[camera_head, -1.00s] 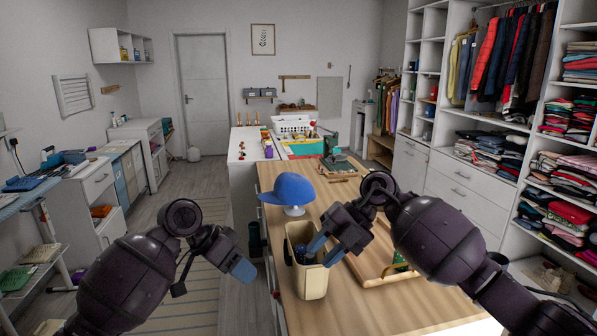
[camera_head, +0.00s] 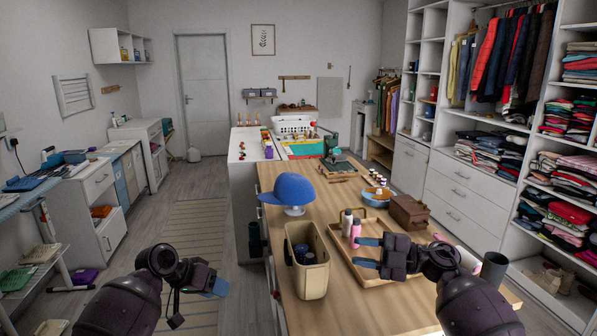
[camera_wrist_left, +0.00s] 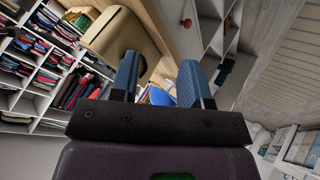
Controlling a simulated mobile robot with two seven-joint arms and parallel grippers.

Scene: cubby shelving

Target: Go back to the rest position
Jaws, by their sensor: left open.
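My left gripper (camera_head: 218,287) is in the lower left of the head view, over the floor left of the wooden table. In the left wrist view its two blue fingers (camera_wrist_left: 158,75) stand apart with nothing between them. My right gripper (camera_head: 365,252) is above the wooden tray (camera_head: 372,278) on the table, its two blue fingers apart and pointing left. It looks empty.
A beige bin (camera_head: 309,282) with dark contents stands on the wooden table (camera_head: 350,312). A blue cap (camera_head: 290,188) sits on a white stand behind it.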

